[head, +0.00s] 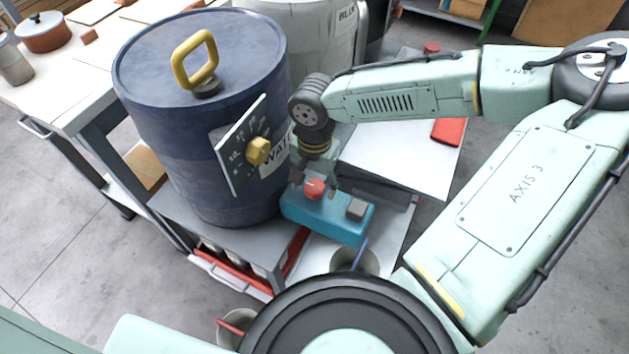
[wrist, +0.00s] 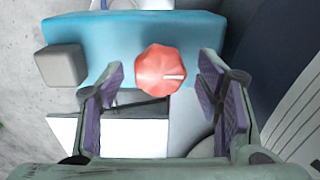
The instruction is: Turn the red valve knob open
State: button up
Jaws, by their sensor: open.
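The red valve knob (head: 314,188) sits on a teal box (head: 327,214) in the head view. The box also carries a grey square block (head: 356,209) at its right end. In the wrist view the knob (wrist: 161,71) is a lobed red disc with a white mark pointing right. My gripper (head: 316,183) is open over the box. In the wrist view its two purple-padded fingers (wrist: 162,88) stand to the left and right of the knob, with gaps on both sides. They do not appear to touch it. The knob's underside is hidden.
A large blue drum (head: 195,120) with a yellow handle (head: 195,60) stands close left of my gripper. Its dial plate with a yellow knob (head: 258,151) juts toward my wrist. A grey-white surface (head: 400,165) lies right of the box. A cup (head: 354,260) stands below it.

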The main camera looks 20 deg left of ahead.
jog(key=shift+c, duration=0.3)
jog(key=c, duration=1.1)
jog(key=shift+n+p, duration=0.35)
jog(key=shift+n, duration=0.05)
jog(key=n+p, duration=0.2)
jog(key=n, duration=0.1)
jog(key=shift+r, duration=0.15)
jog(key=n+p, duration=0.2)
jog(key=n, duration=0.7)
jog(key=shift+n, duration=0.4)
jog(key=n, duration=0.4)
jog(key=shift+n, duration=0.3)
